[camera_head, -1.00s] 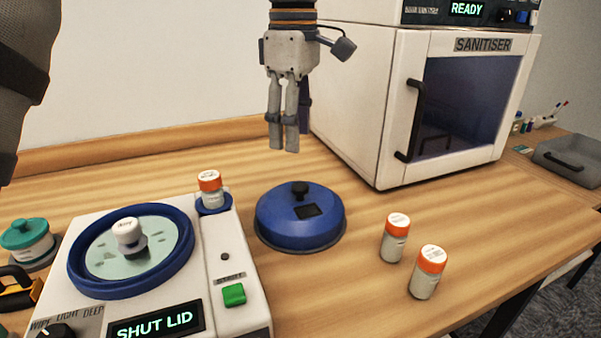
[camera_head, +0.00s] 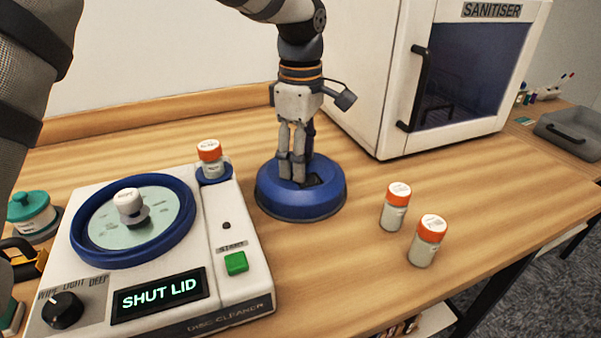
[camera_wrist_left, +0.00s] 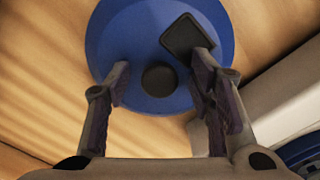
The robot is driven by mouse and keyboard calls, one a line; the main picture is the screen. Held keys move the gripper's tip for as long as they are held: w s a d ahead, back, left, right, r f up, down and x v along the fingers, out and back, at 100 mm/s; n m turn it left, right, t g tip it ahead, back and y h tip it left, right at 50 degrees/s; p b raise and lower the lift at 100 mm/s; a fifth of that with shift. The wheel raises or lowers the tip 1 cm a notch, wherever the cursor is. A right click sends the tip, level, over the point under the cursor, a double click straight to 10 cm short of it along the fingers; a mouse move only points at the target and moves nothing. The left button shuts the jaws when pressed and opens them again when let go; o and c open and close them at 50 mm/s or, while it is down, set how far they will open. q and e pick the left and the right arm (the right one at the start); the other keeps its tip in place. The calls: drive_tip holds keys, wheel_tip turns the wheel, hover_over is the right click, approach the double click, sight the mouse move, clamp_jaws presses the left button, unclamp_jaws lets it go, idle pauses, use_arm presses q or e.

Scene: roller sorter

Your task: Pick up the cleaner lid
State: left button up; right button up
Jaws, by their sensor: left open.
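The cleaner lid (camera_head: 277,201) is a round blue dome lying on the wooden table, right of the disc cleaner. My left gripper (camera_head: 293,178) points straight down over it, with its fingertips around the lid's top. In the left wrist view the lid (camera_wrist_left: 130,35) has a dark round knob (camera_wrist_left: 158,80) between my open fingers (camera_wrist_left: 160,78). The fingers appear apart from the knob. A dark square window (camera_wrist_left: 187,38) sits beside the knob. In the head view my fingers hide the knob. My right gripper is not in view.
The white disc cleaner (camera_head: 225,220) shows "SHUT LID" and holds a white-capped item (camera_head: 130,205) on its blue-ringed plate. An orange-capped bottle (camera_head: 211,158) stands in its holder. Two more bottles (camera_head: 396,207) (camera_head: 427,240) stand right of the lid. The sanitiser (camera_head: 380,80) stands behind.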

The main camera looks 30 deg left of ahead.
use_arm(q)
clamp_jaws()
